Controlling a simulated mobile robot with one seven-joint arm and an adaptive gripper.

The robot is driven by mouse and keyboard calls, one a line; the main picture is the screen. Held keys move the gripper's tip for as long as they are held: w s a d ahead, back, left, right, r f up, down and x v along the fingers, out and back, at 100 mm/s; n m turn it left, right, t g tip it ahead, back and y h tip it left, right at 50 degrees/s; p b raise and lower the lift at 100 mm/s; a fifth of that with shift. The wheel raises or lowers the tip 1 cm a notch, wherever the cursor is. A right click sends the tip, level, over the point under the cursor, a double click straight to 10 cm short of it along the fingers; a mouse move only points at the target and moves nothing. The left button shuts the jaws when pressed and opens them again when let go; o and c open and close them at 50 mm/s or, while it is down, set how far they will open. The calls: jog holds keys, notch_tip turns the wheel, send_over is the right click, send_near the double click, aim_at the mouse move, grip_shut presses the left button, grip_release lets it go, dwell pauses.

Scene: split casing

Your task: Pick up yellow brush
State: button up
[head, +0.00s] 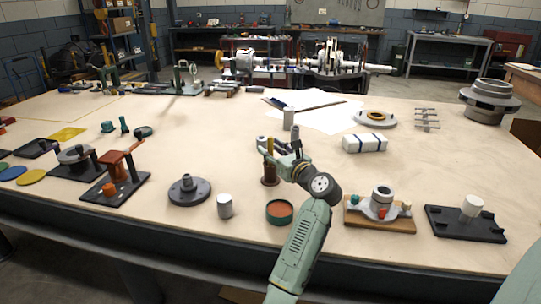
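My gripper (277,148) is over the middle of the table, pointing away from my body. A narrow yellow upright piece (270,147), perhaps the handle of the yellow brush, shows at the left side of the gripper's fingers. It rises above a brown cup (270,174), which stands just below and left of the gripper. I cannot tell whether it stands in the cup or whether the fingers touch it. The fingers are small in view and partly overlap these things, so their opening is unclear. A dark upright piece (295,132) shows just behind the gripper.
A grey cylinder (288,118) stands behind the gripper. A round tin with reddish content (279,212) and a pale cylinder (225,206) stand in front. A white wrapped block (364,143) lies to the right. A wooden board with a metal fitting (380,222) is at front right.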

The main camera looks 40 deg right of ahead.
jog(key=shift+w, duration=0.5)
grip_shut()
